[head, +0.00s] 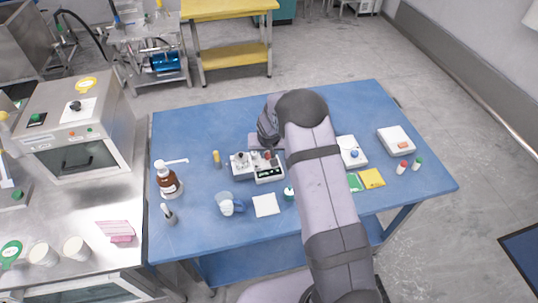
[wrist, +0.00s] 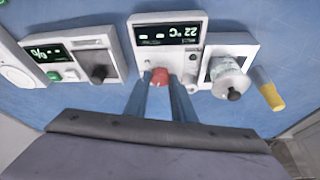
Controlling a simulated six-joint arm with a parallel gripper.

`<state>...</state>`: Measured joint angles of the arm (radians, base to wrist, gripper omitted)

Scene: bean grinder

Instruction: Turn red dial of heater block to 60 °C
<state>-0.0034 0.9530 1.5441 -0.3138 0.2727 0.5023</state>
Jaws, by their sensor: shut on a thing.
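The heater block (wrist: 145,50) is a white box in the middle of the wrist view, with a dark display (wrist: 167,34) that reads 22 °C upside down. Its red dial (wrist: 160,74) sits below the display in that view. My gripper (wrist: 161,84) is shut on the red dial, with one finger on either side of it. In the head view the heater block (head: 268,174) stands on the blue table, partly hidden by my arm.
Beside the block in the wrist view stand a grey unit with a glass jar (wrist: 229,77), a yellow-capped object (wrist: 270,95) and a device with a % display (wrist: 47,53).

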